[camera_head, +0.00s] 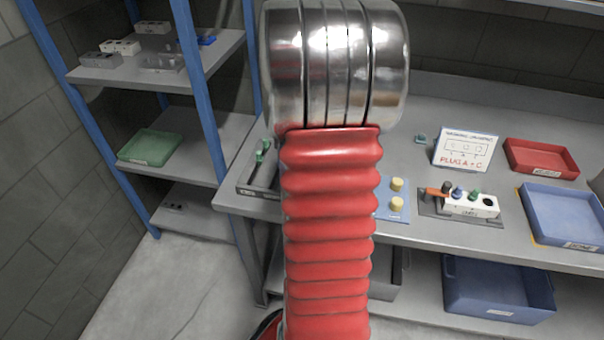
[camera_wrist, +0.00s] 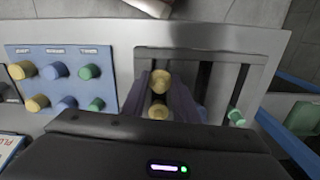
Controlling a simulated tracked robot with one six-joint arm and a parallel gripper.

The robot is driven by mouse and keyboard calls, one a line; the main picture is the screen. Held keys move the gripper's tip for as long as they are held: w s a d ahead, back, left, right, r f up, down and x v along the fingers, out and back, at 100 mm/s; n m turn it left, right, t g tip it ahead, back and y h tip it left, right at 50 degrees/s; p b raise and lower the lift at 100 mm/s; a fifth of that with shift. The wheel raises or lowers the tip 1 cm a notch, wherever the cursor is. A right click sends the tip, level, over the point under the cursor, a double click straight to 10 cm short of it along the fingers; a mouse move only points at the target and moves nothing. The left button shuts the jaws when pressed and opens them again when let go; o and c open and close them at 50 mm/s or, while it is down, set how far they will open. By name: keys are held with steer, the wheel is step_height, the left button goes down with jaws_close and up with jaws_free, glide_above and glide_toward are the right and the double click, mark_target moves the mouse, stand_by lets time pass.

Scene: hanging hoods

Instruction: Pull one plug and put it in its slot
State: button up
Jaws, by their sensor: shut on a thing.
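My gripper (camera_wrist: 158,98) shows in the wrist view, shut on a yellow plug (camera_wrist: 160,81) between its two dark fingers. A second yellow round shape shows just below it; I cannot tell whether it is another plug. The gripper is over a grey tray (camera_wrist: 278,45) with long dark lanes. A green plug (camera_wrist: 237,116) stands in the tray's right lane. In the head view my arm hides the gripper; the tray (camera_head: 246,186) shows left of the arm. A white slotted block (camera_head: 470,206) stands right of the arm, with several plugs and a dark hole.
A blue board (camera_wrist: 20,54) holds yellow, blue and green plugs left of the gripper. A sign (camera_head: 466,150) reads "PLUG A + C". A red bin (camera_head: 541,158) and a blue bin (camera_head: 566,215) are at right. Blue-posted shelves (camera_head: 205,95) stand at left.

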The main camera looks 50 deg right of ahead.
steer(key=shift+f, duration=0.3)
stand_by(0.5)
steer(key=o, duration=1.1)
steer(key=shift+r, duration=0.15)
step_height(320, 180, up, 13)
steer(key=shift+r, duration=0.2)
stand_by(0.4)
